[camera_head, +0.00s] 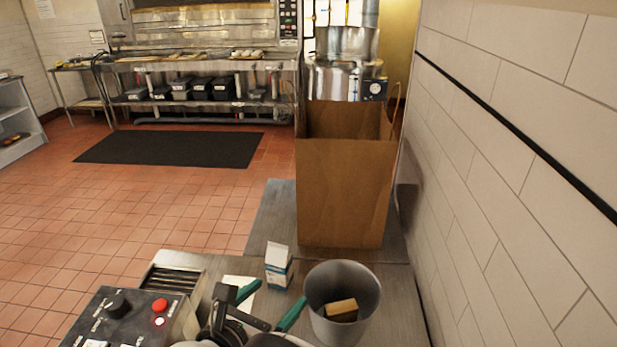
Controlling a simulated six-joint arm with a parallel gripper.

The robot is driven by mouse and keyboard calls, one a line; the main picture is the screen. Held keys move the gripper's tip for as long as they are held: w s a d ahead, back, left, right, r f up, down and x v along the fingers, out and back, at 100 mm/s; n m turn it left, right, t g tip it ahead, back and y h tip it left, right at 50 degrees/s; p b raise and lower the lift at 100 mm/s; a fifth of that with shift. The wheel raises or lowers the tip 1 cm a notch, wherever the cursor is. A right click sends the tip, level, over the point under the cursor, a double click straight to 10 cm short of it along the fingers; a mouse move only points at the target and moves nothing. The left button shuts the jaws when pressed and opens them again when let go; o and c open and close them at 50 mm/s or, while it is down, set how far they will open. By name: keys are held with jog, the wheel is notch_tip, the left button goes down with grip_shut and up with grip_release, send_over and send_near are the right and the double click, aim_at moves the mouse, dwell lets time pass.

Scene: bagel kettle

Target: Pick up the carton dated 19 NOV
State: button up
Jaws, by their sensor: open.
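A small white and teal carton (278,268) stands upright on the metal counter, just in front of the paper bag. Its date is too small to read. My gripper (276,295) is at the bottom middle, with its two teal fingers spread apart and nothing seen between them. The carton stands beyond the fingertips, roughly in line with the gap between them. I cannot tell the height of the fingers above the counter.
A grey metal bin (370,290) holding a tan block (341,311) stands right of my gripper. A large brown paper bag (342,195) stands behind the carton. A control box (125,318) with a red button is at lower left. White paper (240,282) lies near my left finger. A tiled wall (510,170) bounds the right.

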jog(key=n+y, duration=0.1)
jog(key=y, duration=0.1)
send_near(275, 264)
jog(key=x, duration=1.3)
jog(key=shift+r, duration=0.1)
jog(key=shift+t, duration=0.3)
grip_shut()
